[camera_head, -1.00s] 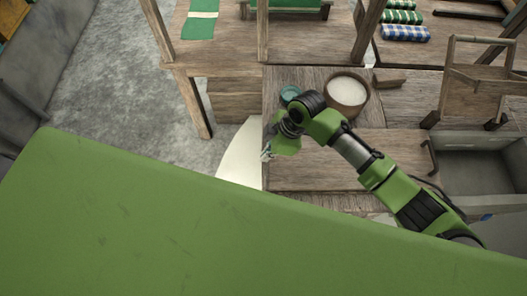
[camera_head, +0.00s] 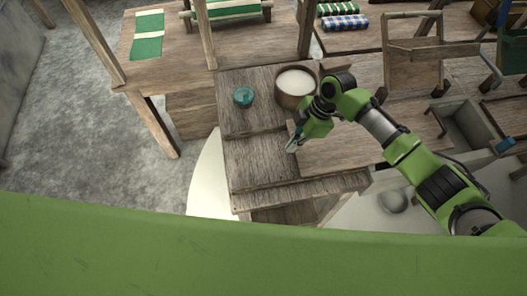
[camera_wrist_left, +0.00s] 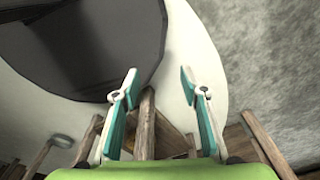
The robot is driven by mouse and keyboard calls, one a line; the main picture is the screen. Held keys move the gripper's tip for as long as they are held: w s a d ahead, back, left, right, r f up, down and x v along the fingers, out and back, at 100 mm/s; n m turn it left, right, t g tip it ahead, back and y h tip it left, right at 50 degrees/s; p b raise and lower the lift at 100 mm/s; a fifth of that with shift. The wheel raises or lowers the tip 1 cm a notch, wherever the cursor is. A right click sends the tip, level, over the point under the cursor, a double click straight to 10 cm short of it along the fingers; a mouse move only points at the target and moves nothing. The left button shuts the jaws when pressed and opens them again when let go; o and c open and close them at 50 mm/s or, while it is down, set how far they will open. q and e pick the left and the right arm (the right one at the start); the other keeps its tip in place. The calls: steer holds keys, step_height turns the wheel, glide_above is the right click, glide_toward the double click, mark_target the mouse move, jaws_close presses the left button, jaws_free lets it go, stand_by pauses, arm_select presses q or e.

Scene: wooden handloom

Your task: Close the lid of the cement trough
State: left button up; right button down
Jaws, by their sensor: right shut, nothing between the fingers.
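The grey cement trough (camera_head: 472,122) is at the right of the head view, beyond my right arm. Its top looks open and I see into it; my arm hides part of its near side. I cannot clearly make out its lid. My right gripper (camera_head: 291,147) is shut and empty above the wooden bench, well left of the trough. My left gripper (camera_wrist_left: 160,84) shows only in the left wrist view, its teal fingers spread apart with nothing held between them.
A wooden frame (camera_head: 412,60) stands behind the trough. Grey floor (camera_head: 90,120) is clear at the left.

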mark_target(356, 137)
steer(key=w+d, duration=0.1)
steer(key=d, duration=0.2)
steer(key=w+d+b, duration=0.1)
steer(key=d, duration=0.2)
steer(key=w+d, duration=0.1)
steer(key=d, duration=0.2)
steer(key=shift+d+f+b, duration=0.1)
steer(key=shift+f+b, duration=0.15)
steer(key=shift+b, duration=0.1)
steer(key=w+d+b, duration=0.1)
steer(key=d, duration=0.2)
steer(key=w+d+b, duration=0.1)
steer(key=d, duration=0.3)
steer(key=w+d+b, duration=0.1)
steer(key=d, duration=0.2)
steer(key=shift+d+r+b, duration=0.1)
steer(key=shift+d+b, duration=0.2)
steer(key=shift+d, duration=0.1)
steer(key=shift+w+d, duration=0.15)
steer(key=shift+d, duration=0.4)
arm_select(q)
steer(key=f, duration=0.5)
steer(key=shift+w+a+f, duration=0.35)
steer(key=shift+f, duration=0.05)
arm_select(e)
steer(key=shift+d+r, duration=0.1)
steer(key=shift+r, duration=0.05)
